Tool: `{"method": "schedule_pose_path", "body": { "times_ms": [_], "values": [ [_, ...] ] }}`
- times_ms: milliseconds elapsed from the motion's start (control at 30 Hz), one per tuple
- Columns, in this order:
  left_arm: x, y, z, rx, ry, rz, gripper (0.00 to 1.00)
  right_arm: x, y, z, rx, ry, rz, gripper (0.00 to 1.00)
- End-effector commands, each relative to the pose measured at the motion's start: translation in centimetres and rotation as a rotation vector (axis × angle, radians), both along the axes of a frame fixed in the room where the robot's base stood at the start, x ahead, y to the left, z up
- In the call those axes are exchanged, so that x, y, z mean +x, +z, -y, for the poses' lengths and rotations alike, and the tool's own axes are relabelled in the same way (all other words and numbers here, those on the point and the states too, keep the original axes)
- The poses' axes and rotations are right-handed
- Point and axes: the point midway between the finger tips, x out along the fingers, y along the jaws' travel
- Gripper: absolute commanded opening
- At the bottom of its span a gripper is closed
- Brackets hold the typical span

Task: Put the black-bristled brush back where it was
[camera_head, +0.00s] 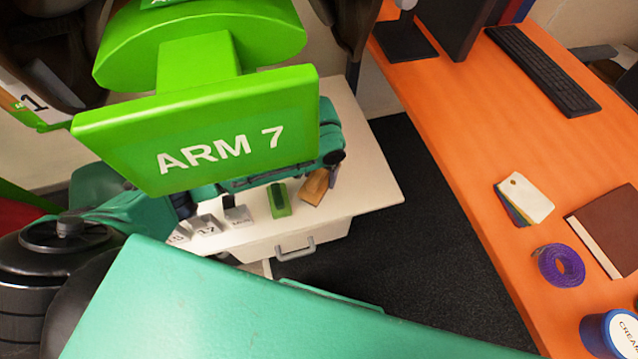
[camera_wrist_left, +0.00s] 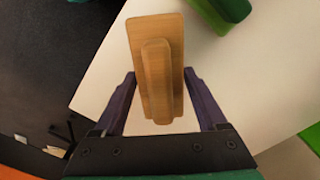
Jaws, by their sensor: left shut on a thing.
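A wooden brush (camera_head: 315,187) with a raised grip along its back is at the right part of the white cabinet top (camera_head: 370,190). In the left wrist view the wooden brush (camera_wrist_left: 156,60) lies between the dark fingers of my left gripper (camera_wrist_left: 159,75), which is shut on it. Its bristles face away, so their colour is hidden. I cannot tell whether it touches the cabinet top. A green brush (camera_head: 279,200) stands just left of it, and part of it shows in the left wrist view (camera_wrist_left: 205,12). My right gripper is not in view.
A green rack arm marked ARM 7 (camera_head: 200,130) hangs over the cabinet and hides much of my left arm. Several grey numbered blocks (camera_head: 207,225) stand left of the green brush. An orange desk (camera_head: 455,120) is at the right. The cabinet's right end is clear.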

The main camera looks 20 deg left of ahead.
Motion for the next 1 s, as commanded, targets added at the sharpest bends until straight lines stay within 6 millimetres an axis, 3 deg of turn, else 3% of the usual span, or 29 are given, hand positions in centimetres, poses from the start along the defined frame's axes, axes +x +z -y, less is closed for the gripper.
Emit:
{"method": "schedule_pose_path", "body": {
  "times_ms": [200,533,567,600,633,867,1000],
  "values": [
    [-0.1,-4.1,0.0,0.001,0.001,-0.002,0.1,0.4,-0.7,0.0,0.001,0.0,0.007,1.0],
    [-0.1,-4.4,0.0,0.0,0.0,-0.002,0.1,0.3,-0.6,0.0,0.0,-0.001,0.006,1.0],
    [-0.1,-4.5,0.0,0.0,0.0,-0.002,0.78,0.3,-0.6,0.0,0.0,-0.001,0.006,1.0],
    [-0.1,-4.4,0.0,0.0,0.0,-0.002,0.93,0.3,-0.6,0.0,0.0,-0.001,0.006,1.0],
    [-0.1,-4.4,0.0,0.0,0.0,-0.002,1.0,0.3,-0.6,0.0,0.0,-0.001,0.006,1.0],
    [-0.1,-4.3,0.0,0.0,0.0,-0.001,1.0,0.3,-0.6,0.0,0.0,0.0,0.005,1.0],
    [0.0,-2.6,0.0,-0.001,0.0,0.0,1.0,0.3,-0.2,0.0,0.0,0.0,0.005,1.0]
  ]
}}
